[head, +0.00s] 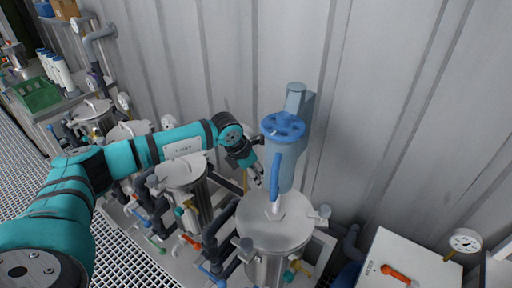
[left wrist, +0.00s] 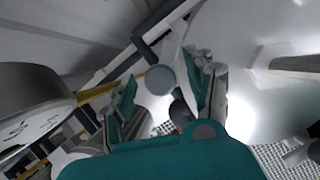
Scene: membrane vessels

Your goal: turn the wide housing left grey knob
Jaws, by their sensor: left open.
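The wide housing (head: 268,238) is a large steel vessel with a domed lid, at the lower middle of the head view. Grey knobs stand at its rim: one at the front left (head: 246,245) and one at the right (head: 323,212). My left gripper (head: 257,179) is open above the back left of the lid, beside the blue housing. In the left wrist view a round grey knob (left wrist: 160,80) shows between the spread fingers of the left gripper (left wrist: 168,88). I cannot tell whether the fingers touch it. My right gripper is not in view.
A blue filter housing (head: 282,155) with a blue handle stands close to the right of my left gripper. Smaller steel vessels (head: 182,174) with pipes and coloured valves stand to the left. A white box (head: 400,262) with an orange handle and a gauge (head: 464,242) are at the right.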

